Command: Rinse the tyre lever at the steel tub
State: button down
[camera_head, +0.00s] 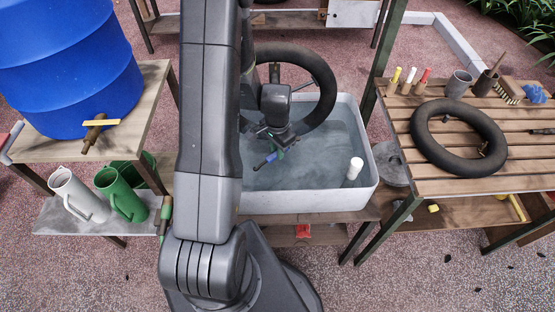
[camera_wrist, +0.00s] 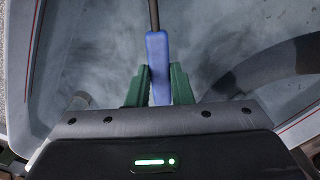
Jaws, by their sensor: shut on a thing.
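The tyre lever has a blue handle (camera_wrist: 157,52) and a thin dark shaft in the wrist view. My gripper (camera_wrist: 160,80) is shut on the handle, with a green finger on each side. The tub (camera_head: 310,201) has pale walls and holds greyish water (camera_head: 315,150). Whether the lever touches the water I cannot tell. The rest of the lever is too small to make out in the head view.
A white cylinder (camera_head: 354,168) stands in the water at right. A slatted bench (camera_head: 440,181) holds an inner tube (camera_head: 459,137) and pens. A blue barrel (camera_head: 70,65) and jugs (camera_head: 125,195) are left.

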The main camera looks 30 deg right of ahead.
jog(key=shift+r+p, duration=1.85)
jog(key=shift+r, duration=1.5)
notch_tip(320, 180, up, 4)
jog(key=shift+p, duration=1.15)
